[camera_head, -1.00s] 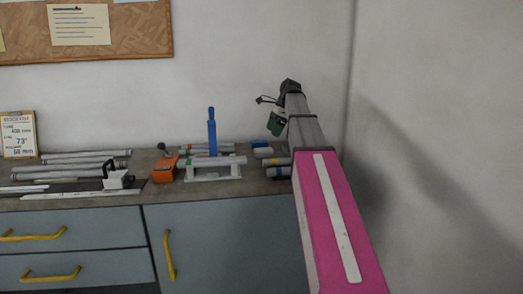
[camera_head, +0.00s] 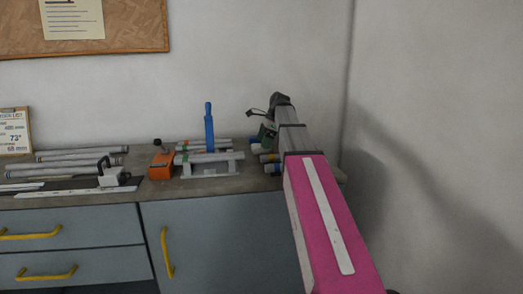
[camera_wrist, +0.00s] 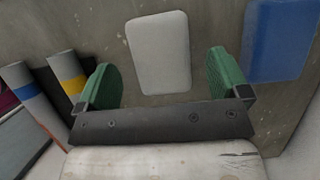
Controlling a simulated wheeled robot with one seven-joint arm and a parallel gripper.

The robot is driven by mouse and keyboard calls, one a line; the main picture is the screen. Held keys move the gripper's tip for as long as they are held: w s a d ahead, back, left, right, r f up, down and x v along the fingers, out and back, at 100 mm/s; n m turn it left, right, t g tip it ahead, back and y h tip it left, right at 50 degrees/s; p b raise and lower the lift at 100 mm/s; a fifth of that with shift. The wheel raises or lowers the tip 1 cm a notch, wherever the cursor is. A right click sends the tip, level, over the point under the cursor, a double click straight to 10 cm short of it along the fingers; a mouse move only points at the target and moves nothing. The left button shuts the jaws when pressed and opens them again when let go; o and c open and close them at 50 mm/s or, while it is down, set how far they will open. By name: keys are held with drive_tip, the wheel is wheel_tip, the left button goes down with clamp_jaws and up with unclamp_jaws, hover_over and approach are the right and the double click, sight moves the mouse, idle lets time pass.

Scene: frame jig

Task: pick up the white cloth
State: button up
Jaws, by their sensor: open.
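The white cloth (camera_wrist: 160,52) lies flat on the worn grey bench top in the wrist view, a rounded rectangle. My gripper (camera_wrist: 163,78) is open and empty, with its two green fingers apart, one toward each side of the cloth. The cloth's near edge is close to the dark gripper bar, and no finger appears to touch it. How high the fingers are above it I cannot tell. In the head view my gripper (camera_head: 267,132) is at the right end of the bench, and my arm hides the cloth there.
A flat blue piece (camera_wrist: 282,40) lies right of the cloth. Tubes with blue and yellow bands (camera_wrist: 68,78) lie close to the left finger. In the head view, a white jig (camera_head: 210,168), a blue upright tool (camera_head: 209,130) and an orange block (camera_head: 161,166) stand to the left. A wall is at the right.

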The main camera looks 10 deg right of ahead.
drive_tip(key=x, duration=0.2)
drive_tip(key=shift+a+f, duration=0.2)
drive_tip(key=shift+f, duration=0.1)
drive_tip(key=c, duration=1)
drive_tip(key=shift+r, duration=0.1)
drive_tip(key=shift+w+r, duration=0.1)
drive_tip(key=shift+r, duration=0.65)
wheel_tip(320, 180, up, 2)
drive_tip(key=shift+r, duration=0.25)
drive_tip(key=s+a+r, duration=0.4)
drive_tip(key=a+r, duration=0.3)
drive_tip(key=a, duration=0.3)
drive_tip(key=shift+s+a, duration=0.35)
